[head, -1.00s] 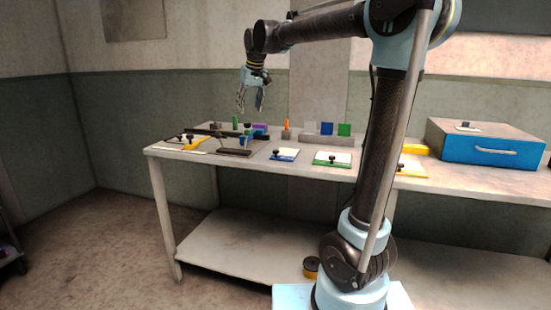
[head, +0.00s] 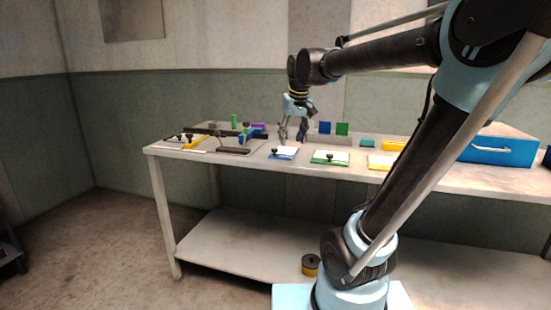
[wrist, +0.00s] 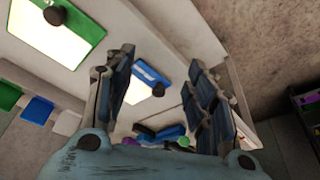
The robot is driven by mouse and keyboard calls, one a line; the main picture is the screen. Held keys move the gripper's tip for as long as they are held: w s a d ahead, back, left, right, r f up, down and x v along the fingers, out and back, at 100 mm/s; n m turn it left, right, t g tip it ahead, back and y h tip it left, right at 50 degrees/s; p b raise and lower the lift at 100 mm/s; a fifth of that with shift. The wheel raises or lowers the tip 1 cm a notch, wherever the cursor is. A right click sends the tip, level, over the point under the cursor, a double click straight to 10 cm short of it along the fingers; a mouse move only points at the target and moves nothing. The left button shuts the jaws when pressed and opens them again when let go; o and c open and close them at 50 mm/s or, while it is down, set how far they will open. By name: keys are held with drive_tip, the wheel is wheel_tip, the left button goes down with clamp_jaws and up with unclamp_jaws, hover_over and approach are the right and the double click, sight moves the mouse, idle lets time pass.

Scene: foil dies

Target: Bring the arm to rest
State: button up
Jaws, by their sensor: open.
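My gripper (head: 293,135) is open and empty in the head view. It hangs fingers down over the bench, close above and behind the blue-edged pad (head: 283,153). In the wrist view my gripper (wrist: 168,80) shows its two fingers spread apart with nothing held between them. The blue-edged pad with a dark knob (wrist: 150,83) shows beyond the gap. My arm reaches from its base at the right, across the front of the bench, to the left.
The bench (head: 240,167) carries a green pad (head: 330,158), a yellow pad (head: 380,161), upright blue (head: 325,128) and green (head: 342,129) plates, and a blue drawer box (head: 497,151). Several small items lie at the left. The space above the bench's left end is clear.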

drive_tip(key=s+d+f+m, duration=0.1)
drive_tip(key=s+d+f, duration=0.3)
drive_tip(key=s+f, duration=0.3)
drive_tip(key=s+d+f+m, duration=0.1)
drive_tip(key=s+d+f, duration=0.3)
drive_tip(key=s+f, duration=0.3)
drive_tip(key=s+d+f+m+g+h, duration=0.1)
drive_tip(key=s+d+f, duration=0.4)
drive_tip(key=s+f, duration=0.3)
drive_tip(key=shift+f, duration=0.2)
drive_tip(key=shift+w+f, duration=0.2)
drive_tip(key=shift+w, duration=0.2)
